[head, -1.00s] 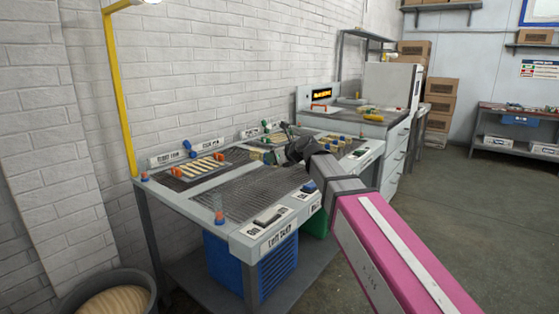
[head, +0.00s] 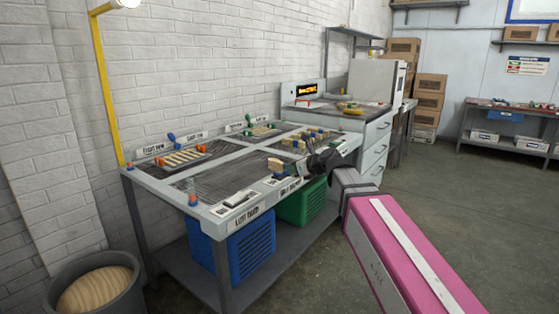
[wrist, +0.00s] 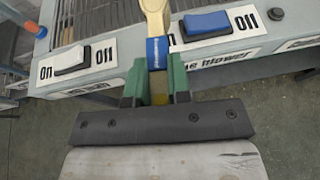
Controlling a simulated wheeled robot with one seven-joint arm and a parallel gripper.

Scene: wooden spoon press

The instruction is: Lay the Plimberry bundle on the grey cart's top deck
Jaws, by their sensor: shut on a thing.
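My gripper (wrist: 157,85) is shut on a pale wooden bundle (wrist: 153,8) with a blue band; its green fingers lie on either side. The print on the band is too small to read, so I cannot tell if it is the Plimberry bundle. In the head view, my dark gripper (head: 298,168) is over the front edge of the grey bench. The bundle's pale end (head: 275,164) points left, over the grille. I cannot make out a grey cart in either view.
The bench (head: 218,158) has several grilles with bundles, knobs and switches. A blue crate (head: 240,252) and a green crate (head: 302,203) stand under it. A bin (head: 62,285) is at the lower left. A drawer cabinet (head: 375,148) stands behind. Open floor lies right.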

